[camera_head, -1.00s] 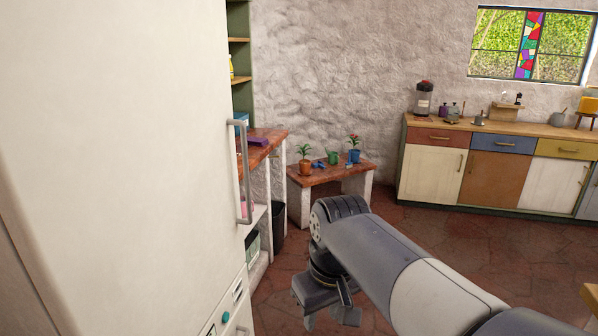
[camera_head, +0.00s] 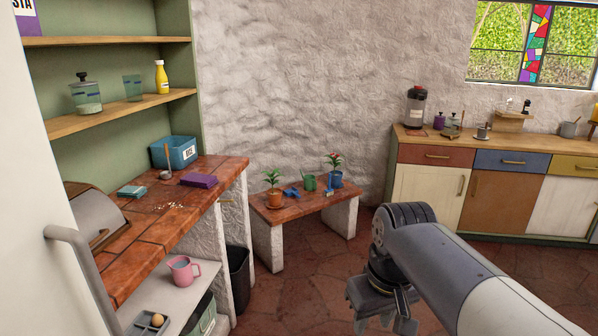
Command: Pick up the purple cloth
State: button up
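The purple cloth (camera_head: 199,181) lies as a small flat folded block on the red-tiled counter (camera_head: 150,240) at the left, near the counter's far end. My gripper (camera_head: 384,322) hangs pointing down over the floor at the lower middle, to the right of the counter and well apart from the cloth. Its fingers look spread with nothing between them.
By the cloth are a blue bin (camera_head: 181,151), a ladle (camera_head: 166,168) and a folded teal cloth (camera_head: 131,191). A bread box (camera_head: 97,216) stands nearer. A low plant bench (camera_head: 290,212) stands behind. Floor around is open.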

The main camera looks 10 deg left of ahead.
aim_at(200, 181)
jog(key=i+u, duration=0.2)
jog(key=i, duration=0.35)
jog(key=i+l+u, duration=0.15)
jog(key=i, duration=0.4)
jog(key=i+l+u, duration=0.2)
jog(key=i, duration=0.35)
jog(key=i+j+u, duration=0.3)
jog(key=i+u, duration=0.15)
jog(key=i, duration=0.2)
jog(key=i+u, duration=0.4)
jog(key=i, duration=0.3)
jog(key=i+l+u, duration=0.15)
jog(key=i+u, duration=0.3)
jog(key=i, duration=0.2)
